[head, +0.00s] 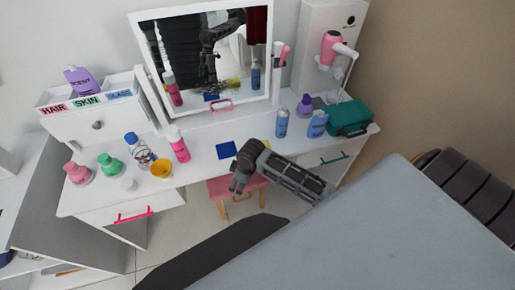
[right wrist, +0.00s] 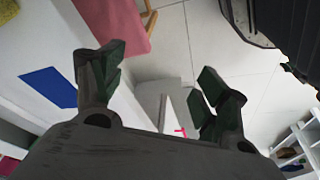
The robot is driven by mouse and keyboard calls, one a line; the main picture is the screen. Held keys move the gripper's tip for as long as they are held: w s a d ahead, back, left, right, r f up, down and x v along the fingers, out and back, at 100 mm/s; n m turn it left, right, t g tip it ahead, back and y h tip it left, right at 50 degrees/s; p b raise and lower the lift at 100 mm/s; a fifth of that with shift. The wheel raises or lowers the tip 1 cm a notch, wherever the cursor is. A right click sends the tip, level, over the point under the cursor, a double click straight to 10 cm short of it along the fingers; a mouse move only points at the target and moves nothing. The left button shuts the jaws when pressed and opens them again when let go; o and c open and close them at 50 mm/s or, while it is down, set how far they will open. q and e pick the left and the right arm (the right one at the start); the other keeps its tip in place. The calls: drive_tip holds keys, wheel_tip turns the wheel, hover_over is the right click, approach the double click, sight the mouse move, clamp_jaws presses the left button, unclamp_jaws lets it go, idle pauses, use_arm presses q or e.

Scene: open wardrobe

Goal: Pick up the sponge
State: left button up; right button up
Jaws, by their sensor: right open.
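A flat blue square (head: 226,150) lies on the white dressing table and may be the sponge; I cannot tell for certain. It also shows in the right wrist view (right wrist: 48,88), left of the fingers. A small yellow patch (head: 266,143) shows just behind my right arm, mostly hidden. My right gripper (head: 238,185) is at the table's front edge, in front of and below the blue square in the head view. Its fingers are apart and empty in the right wrist view (right wrist: 155,78). My left gripper is out of view.
A pink stool (head: 222,188) stands under the table's front edge. A pink bottle (head: 179,149) and a yellow bowl (head: 161,168) stand left of the square. Blue bottles (head: 282,124) and a green case (head: 347,118) stand right. A mirror (head: 205,60) rises behind.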

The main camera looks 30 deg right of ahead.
drive_tip(key=w+d+r+n, duration=0.2)
drive_tip(key=w+d+r, duration=0.1)
drive_tip(key=w+d+r+n+g+h+b, duration=0.1)
drive_tip(key=w+d+r+n, duration=0.1)
drive_tip(key=w+d+r, duration=0.1)
drive_tip(key=shift+w+r, duration=0.25)
drive_tip(key=shift+r, duration=0.05)
drive_tip(key=w+d+r+n+g+h, duration=0.1)
drive_tip(key=w+d+r+n, duration=0.1)
drive_tip(key=d+r, duration=0.6)
drive_tip(key=shift+w+d+r+n+g+b, duration=0.3)
drive_tip(key=shift+w+d+r, duration=0.05)
drive_tip(key=shift+d, duration=0.6)
drive_tip(key=shift+f, duration=0.1)
drive_tip(key=shift+f, duration=4.25)
